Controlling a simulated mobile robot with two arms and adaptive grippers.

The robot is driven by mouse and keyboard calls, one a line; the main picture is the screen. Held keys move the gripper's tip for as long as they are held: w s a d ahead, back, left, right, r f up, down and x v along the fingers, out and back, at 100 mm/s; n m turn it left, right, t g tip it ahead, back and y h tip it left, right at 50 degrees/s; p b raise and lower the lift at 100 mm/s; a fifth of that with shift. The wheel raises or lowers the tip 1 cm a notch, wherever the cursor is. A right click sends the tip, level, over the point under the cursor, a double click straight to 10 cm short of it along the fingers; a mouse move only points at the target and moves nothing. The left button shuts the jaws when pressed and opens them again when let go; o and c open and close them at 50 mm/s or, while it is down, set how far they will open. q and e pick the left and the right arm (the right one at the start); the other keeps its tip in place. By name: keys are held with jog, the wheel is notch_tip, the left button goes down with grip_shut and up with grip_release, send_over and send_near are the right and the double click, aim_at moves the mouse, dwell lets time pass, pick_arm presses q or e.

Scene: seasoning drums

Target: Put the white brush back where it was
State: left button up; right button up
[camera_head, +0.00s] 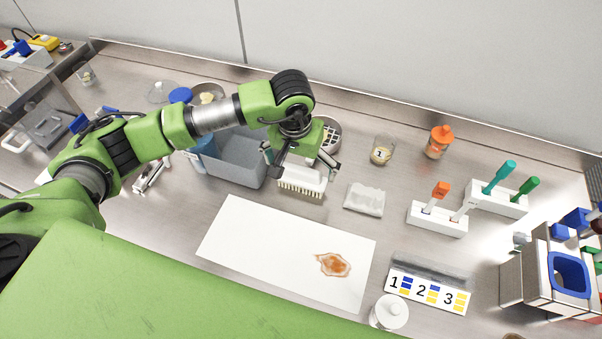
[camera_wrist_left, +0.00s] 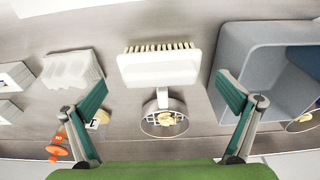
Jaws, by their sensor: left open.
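The white brush (camera_head: 303,181) lies on the steel bench, beside the grey bin, with its tan bristles toward the front. In the left wrist view, the brush (camera_wrist_left: 159,68) shows between and beyond my open fingers, its bristles at the top and its short handle pointing down toward a round metal dish. My left gripper (camera_head: 302,160) is over the brush with its fingers spread. In the wrist view, the gripper (camera_wrist_left: 162,122) has nothing between its fingertips. I cannot tell how high it is above the brush. My right gripper is not in view.
The grey bin (camera_head: 238,160) stands close to the left of the brush. A metal dish (camera_wrist_left: 164,118) is behind it. A folded white cloth (camera_head: 364,199) lies to the right. A white sheet (camera_head: 265,234) with a brown-red spill (camera_head: 332,265) lies in front.

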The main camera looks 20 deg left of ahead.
aim_at(299, 182)
pick_arm(q)
notch_tip(299, 182, up, 9)
jog(key=s+b, duration=0.1)
jog(key=b, duration=0.1)
jog(key=shift+s, duration=0.15)
dwell(0.3)
